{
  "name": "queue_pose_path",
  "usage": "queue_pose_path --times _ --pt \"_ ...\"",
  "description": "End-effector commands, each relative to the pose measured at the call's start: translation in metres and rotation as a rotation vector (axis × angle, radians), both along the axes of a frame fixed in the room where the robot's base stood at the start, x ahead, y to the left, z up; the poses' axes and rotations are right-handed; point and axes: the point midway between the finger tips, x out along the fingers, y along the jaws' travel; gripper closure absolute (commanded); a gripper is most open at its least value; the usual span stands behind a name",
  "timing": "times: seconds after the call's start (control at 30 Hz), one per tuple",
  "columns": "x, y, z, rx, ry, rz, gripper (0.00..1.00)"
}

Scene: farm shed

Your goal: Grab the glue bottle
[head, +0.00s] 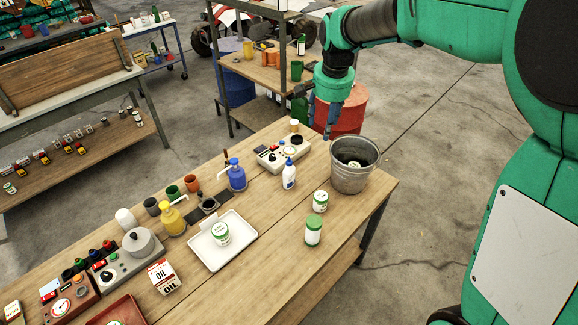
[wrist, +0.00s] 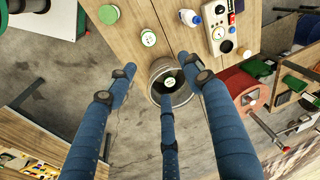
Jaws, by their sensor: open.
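The glue bottle, a small white bottle with a blue cap (head: 289,176), stands upright on the wooden workbench, left of the metal bucket. In the wrist view the white and blue bottle (wrist: 190,18) shows at the top, between a green-lidded jar and the control box. My gripper (head: 322,122) is above the far right part of the bench, behind and right of the bottle. In the wrist view its blue fingers (wrist: 160,78) are spread with nothing held between them, over the bucket area. The bottle is outside the fingers.
The metal bucket (head: 351,179) at the bench's right end holds a green-and-white can. A white jar (head: 320,201), a green-lidded container (head: 313,231), a control box (head: 283,152) and a blue pump bottle (head: 237,175) surround the glue. A red barrel (head: 346,112) stands behind.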

Motion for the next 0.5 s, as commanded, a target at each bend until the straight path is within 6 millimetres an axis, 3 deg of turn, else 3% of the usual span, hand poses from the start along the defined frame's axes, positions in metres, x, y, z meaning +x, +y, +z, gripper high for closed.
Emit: queue_pose_path --times 0.1,0.5 --pt "0.026 0.012 -0.017 0.004 0.025 -0.031 0.49" --pt "0.1 0.052 -0.087 0.009 0.102 -0.144 0.49"
